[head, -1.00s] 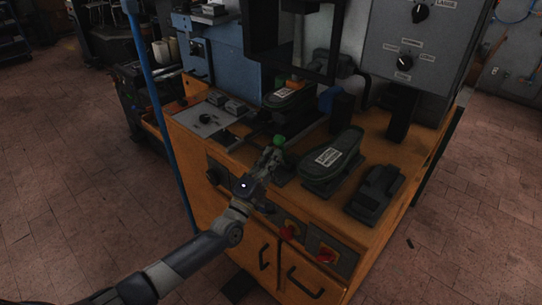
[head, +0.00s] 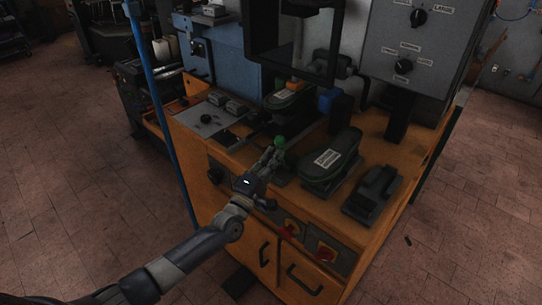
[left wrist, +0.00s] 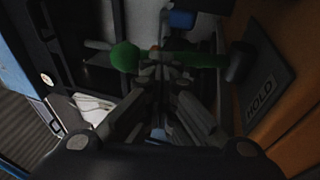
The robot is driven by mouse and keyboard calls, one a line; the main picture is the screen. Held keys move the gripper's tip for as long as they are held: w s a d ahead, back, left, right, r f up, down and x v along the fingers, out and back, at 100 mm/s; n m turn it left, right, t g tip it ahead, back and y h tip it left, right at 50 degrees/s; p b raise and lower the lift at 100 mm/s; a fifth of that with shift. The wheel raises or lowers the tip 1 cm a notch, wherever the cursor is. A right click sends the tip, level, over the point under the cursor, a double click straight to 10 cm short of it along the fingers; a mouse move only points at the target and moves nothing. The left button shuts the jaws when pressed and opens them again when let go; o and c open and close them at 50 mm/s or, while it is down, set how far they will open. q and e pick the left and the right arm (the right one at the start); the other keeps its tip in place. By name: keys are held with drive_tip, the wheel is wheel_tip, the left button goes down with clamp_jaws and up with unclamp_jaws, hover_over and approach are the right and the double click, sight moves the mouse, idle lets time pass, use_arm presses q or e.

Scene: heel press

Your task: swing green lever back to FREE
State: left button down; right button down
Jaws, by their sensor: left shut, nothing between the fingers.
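The green lever shows in the head view as a green ball knob (head: 280,141) at the front of the orange press cabinet. In the left wrist view its green ball (left wrist: 125,57) is left of centre, and a green rod (left wrist: 200,60) runs right to a dark pivot end. A HOLD label (left wrist: 261,98) lies below that pivot end. My left gripper (head: 273,152) is shut and empty, with its tips close to the lever; the wrist view shows the fingertips (left wrist: 162,72) just below the rod. I cannot tell whether they touch it. A FREE label is not visible.
A dark heel form with a white label (head: 327,158) and a black block (head: 372,194) stand on the cabinet top right of my gripper. A control box (head: 412,45) and a dark frame stand behind. Red knobs (head: 291,228) sit on the cabinet front.

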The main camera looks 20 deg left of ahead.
sight(280, 147)
use_arm(q)
drive_tip(key=w+r+g+p, duration=0.1)
drive_tip(key=p, duration=0.1)
drive_tip(key=w+d+p, duration=0.1)
drive_tip(key=w+p, duration=0.1)
drive_tip(key=shift+d+r+g, duration=0.1)
drive_tip(key=shift+r+g, duration=0.25)
drive_tip(key=shift+g, duration=0.05)
drive_tip(key=shift+d+b+x, duration=0.25)
drive_tip(key=shift+b+x, duration=0.75)
drive_tip(key=shift+x, duration=0.45)
drive_tip(key=shift+r, duration=0.25)
